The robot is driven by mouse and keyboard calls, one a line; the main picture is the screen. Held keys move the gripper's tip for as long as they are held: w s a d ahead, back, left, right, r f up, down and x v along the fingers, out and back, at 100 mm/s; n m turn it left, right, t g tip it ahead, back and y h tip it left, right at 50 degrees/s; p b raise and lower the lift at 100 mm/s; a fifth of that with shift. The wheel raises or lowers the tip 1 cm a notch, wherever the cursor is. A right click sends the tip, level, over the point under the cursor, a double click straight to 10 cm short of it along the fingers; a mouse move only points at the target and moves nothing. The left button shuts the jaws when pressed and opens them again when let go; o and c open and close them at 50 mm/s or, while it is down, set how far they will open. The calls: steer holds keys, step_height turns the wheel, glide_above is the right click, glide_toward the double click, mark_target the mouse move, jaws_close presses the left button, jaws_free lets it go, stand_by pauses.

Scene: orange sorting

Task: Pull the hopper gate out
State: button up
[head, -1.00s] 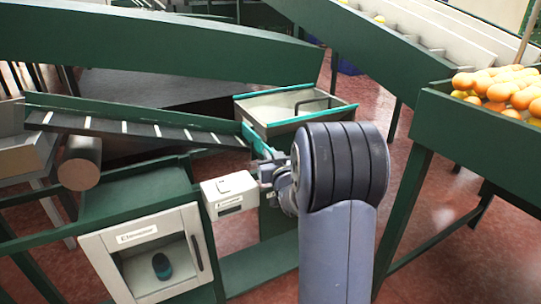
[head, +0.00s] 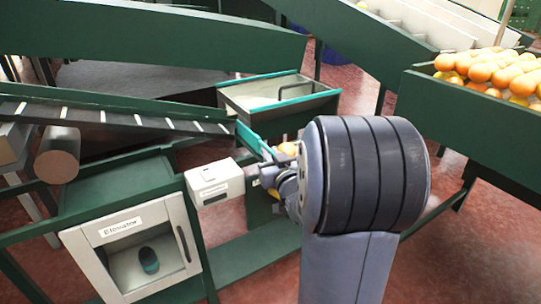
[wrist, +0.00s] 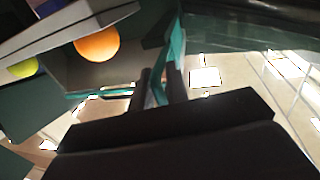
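The hopper gate (head: 252,140) is a thin teal plate at the low end of the dark sloping chute (head: 105,115), left of my gripper in the head view. My gripper (head: 270,172) is at the plate's near end, partly hidden by my own arm. In the wrist view the two dark fingers of my gripper (wrist: 160,88) stand close together with the teal gate (wrist: 178,48) between them. An orange (wrist: 97,44) shows in a grey opening beside the gate, with a yellow-green fruit (wrist: 22,68) farther left.
A teal-edged bin (head: 262,100) stands behind the gate. A white box (head: 214,182) and a cabinet with a window (head: 140,250) are left of my gripper. A green trough (head: 455,115) full of oranges stands at the right. Red floor shows between.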

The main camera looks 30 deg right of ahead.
steer(key=o, duration=0.3)
steer(key=s+a, duration=0.1)
steer(key=s, duration=0.9)
steer(key=shift+s+a, duration=0.35)
glide_toward(254, 142)
steer(key=w+d, duration=0.1)
steer(key=w, duration=0.2)
steer(key=w+d, duration=0.1)
steer(key=shift+w+d+f, duration=0.25)
steer(key=shift+d, duration=0.15)
stand_by(0.3)
